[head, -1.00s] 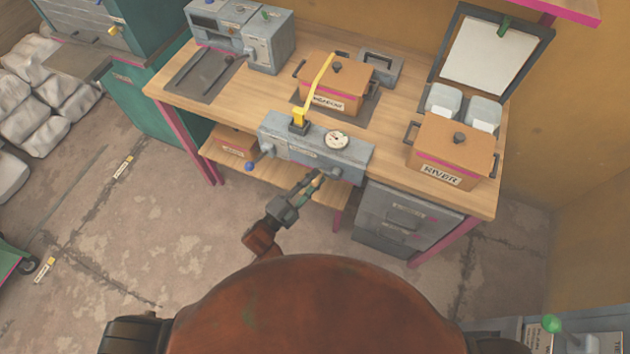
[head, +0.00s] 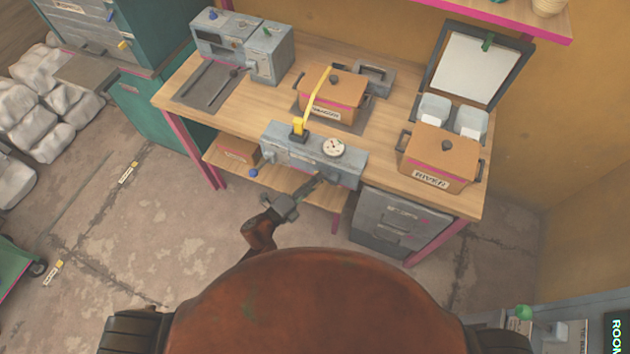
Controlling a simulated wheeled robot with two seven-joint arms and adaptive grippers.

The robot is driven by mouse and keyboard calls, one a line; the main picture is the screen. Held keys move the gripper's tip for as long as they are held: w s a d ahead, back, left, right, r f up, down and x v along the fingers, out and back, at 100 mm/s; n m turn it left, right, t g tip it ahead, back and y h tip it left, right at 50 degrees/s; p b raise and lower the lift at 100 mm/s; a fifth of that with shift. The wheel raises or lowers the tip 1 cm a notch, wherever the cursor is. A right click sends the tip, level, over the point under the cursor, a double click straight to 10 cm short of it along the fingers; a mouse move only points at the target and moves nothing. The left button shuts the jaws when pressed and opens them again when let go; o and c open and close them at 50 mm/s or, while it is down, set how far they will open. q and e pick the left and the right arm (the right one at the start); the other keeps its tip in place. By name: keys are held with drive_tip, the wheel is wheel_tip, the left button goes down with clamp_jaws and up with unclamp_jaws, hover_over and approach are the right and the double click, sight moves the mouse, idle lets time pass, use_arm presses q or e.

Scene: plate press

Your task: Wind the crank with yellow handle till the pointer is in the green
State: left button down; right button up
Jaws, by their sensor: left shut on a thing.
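The grey press unit (head: 285,153) sits at the table's front edge, with a long yellow lever (head: 318,98) standing up from its top. A round white dial (head: 333,148) is on its top right; its pointer and colour zones are too small to read. My left gripper (head: 315,183) is at the front of the unit, below the dial. It is shut at the crank there, and its fingers hide the crank's yellow handle. My right gripper is not in view.
An orange box (head: 325,107) stands behind the press, and an orange box labelled RIVER (head: 440,160) stands to its right. A grey machine (head: 243,45) is at the back left. Grey drawers (head: 400,222) stand under the table's right side.

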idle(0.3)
use_arm(q)
drive_tip(key=c, duration=1.7)
unclamp_jaws()
drive_tip(key=v, duration=1.2)
drive_tip(key=shift+a, duration=0.1)
